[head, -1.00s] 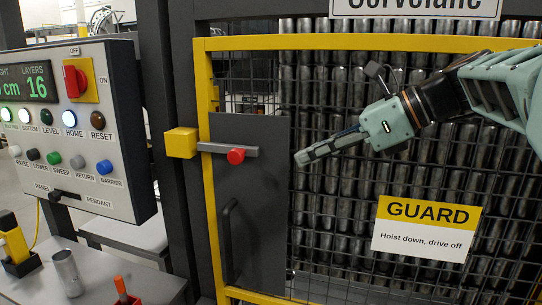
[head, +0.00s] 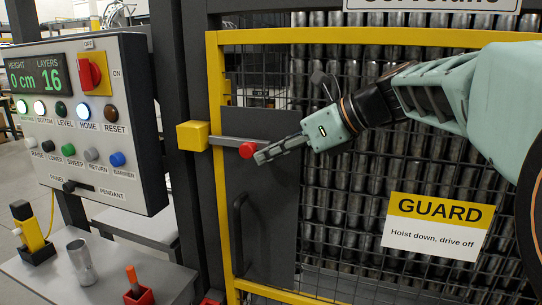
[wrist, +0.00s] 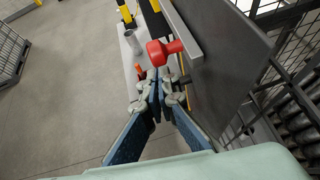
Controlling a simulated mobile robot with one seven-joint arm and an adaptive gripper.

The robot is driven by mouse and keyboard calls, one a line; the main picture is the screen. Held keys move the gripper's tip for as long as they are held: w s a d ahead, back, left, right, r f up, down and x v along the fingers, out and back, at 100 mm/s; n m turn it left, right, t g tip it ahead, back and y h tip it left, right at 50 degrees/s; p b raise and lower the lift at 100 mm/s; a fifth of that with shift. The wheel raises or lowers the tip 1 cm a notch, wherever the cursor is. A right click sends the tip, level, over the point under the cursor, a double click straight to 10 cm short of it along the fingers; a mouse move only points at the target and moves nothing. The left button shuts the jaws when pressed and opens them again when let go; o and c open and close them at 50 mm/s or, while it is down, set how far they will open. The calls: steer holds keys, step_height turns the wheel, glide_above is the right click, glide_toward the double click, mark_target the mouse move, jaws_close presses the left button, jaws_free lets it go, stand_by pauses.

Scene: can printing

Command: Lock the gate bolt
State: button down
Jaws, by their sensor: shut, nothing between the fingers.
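The gate bolt is a grey bar (head: 226,140) with a red knob (head: 247,150), lying across the top of the dark gate plate (head: 270,190). Its left end meets a yellow block (head: 192,136) on the post; I cannot tell whether it is inside. My gripper (head: 258,158) is shut and empty, its tips just right of the red knob in the head view. In the wrist view the red knob (wrist: 160,53) is beyond my fingertips (wrist: 157,78), and a small gap seems to separate them. The grey bar (wrist: 181,28) runs away behind the knob.
A control panel (head: 85,120) with buttons and a red switch stands at the left. A metal can (head: 82,262), a red holder (head: 138,296) and a yellow tool (head: 30,228) are on the bench below. Yellow-framed mesh with a GUARD sign (head: 437,227) is on the right.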

mark_target(248, 151)
steer(key=a, duration=0.1)
steer(key=w+a+p, duration=0.1)
steer(key=a, duration=0.1)
steer(key=a+p, duration=0.1)
steer(key=shift+w+a, duration=0.2)
steer(key=shift+w, duration=0.1)
steer(key=shift+d, duration=0.1)
